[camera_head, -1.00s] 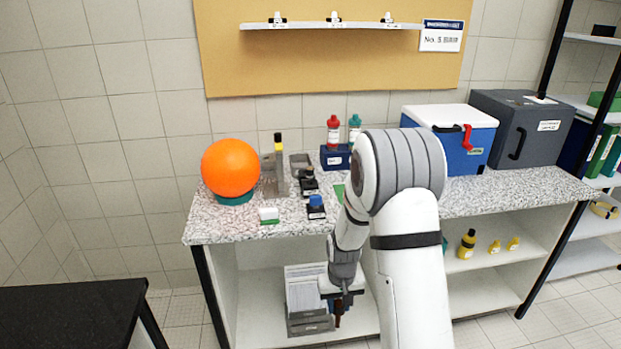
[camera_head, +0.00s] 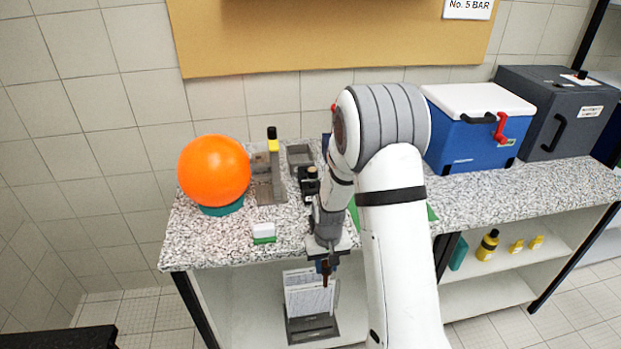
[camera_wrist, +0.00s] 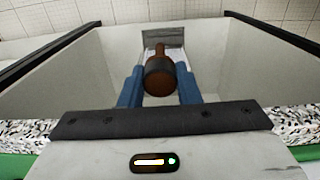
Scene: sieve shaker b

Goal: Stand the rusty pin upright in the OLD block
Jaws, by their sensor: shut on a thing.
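My gripper (camera_head: 327,262) is in front of the bench's front edge and points down. It is shut on the rusty pin (camera_head: 325,274), a brown piece that hangs below the jaws. In the wrist view the brown pin (camera_wrist: 159,75) shows between the two blue fingers of my gripper (camera_wrist: 159,88), its round dark end toward the camera. No label reading OLD can be read, so I cannot tell which block is the OLD one. A grey block-like stand (camera_head: 262,190) with a black and yellow upright piece is on the bench, right of the orange ball.
The orange ball (camera_head: 214,170) sits on a teal base on the speckled bench (camera_head: 215,245). A white and green block (camera_head: 264,232) lies near the front edge. A grey tray (camera_head: 300,157) and a blue cooler (camera_head: 475,130) stand farther back. My arm hides the middle.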

